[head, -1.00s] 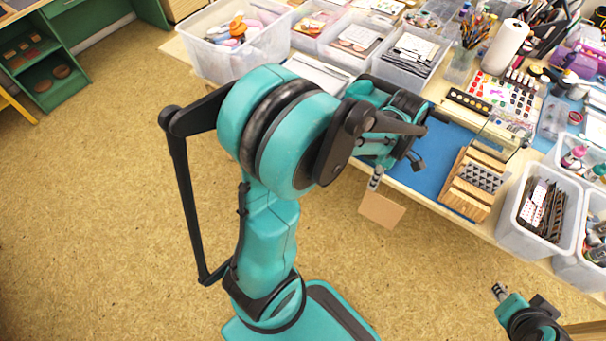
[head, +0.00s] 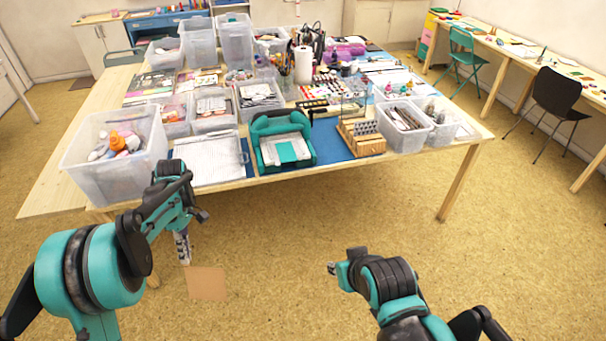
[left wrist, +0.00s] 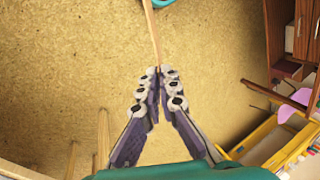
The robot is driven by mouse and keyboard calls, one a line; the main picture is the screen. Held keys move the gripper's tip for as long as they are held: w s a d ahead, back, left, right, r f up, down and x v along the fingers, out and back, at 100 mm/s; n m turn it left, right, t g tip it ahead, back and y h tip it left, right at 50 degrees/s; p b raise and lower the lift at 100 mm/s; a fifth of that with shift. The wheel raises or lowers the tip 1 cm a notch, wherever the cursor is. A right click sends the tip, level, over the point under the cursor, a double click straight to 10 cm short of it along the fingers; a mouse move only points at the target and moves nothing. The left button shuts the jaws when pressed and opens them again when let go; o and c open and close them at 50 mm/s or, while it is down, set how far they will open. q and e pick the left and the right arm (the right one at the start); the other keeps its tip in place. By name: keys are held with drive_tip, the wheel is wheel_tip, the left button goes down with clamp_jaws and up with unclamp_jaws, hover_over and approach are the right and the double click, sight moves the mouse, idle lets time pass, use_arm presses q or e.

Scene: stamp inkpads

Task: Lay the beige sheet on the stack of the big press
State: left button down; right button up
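The beige sheet (head: 207,283) is a flat square that hangs from my left gripper (head: 185,259), in front of the table and over the floor. In the left wrist view the fingers (left wrist: 158,75) are closed on the sheet (left wrist: 153,38), which shows edge-on as a thin strip. A teal and black press (head: 282,116) stands at the table's front edge, up and right of the sheet.
The table (head: 262,184) holds a clear bin (head: 88,170) at its front left corner and a white tray (head: 214,172) left of the press. A wooden rack (head: 362,145) and clear boxes (head: 412,136) stand to its right. Floor (head: 350,215) before the table is clear.

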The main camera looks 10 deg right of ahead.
use_arm(q)
drive_tip(key=w+d+m+t+y+b, duration=0.1)
drive_tip(key=w+d+m+t+y, duration=0.5)
drive_tip(key=w+m, duration=0.5)
drive_tip(key=w+d+m+t+y+b, duration=0.2)
drive_tip(key=w+d+m+t+y, duration=0.15)
drive_tip(key=w+d+m, duration=0.75)
drive_tip(key=w+d+m+t+h, duration=0.2)
drive_tip(key=d+m+t+h, duration=0.1)
drive_tip(key=d, duration=0.6)
drive_tip(key=w+d+m+t+h+b, duration=0.1)
drive_tip(key=w+d+m+t+h, duration=0.1)
drive_tip(key=d+t, duration=0.3)
drive_tip(key=w+d+m+t+h+b, duration=0.1)
drive_tip(key=d+m+t+h, duration=0.3)
drive_tip(key=d, duration=0.8)
drive_tip(key=shift+w+d+f+m+t+h, duration=0.35)
drive_tip(key=shift+w+m, duration=0.25)
drive_tip(key=shift+w, duration=0.2)
drive_tip(key=shift+w, duration=0.15)
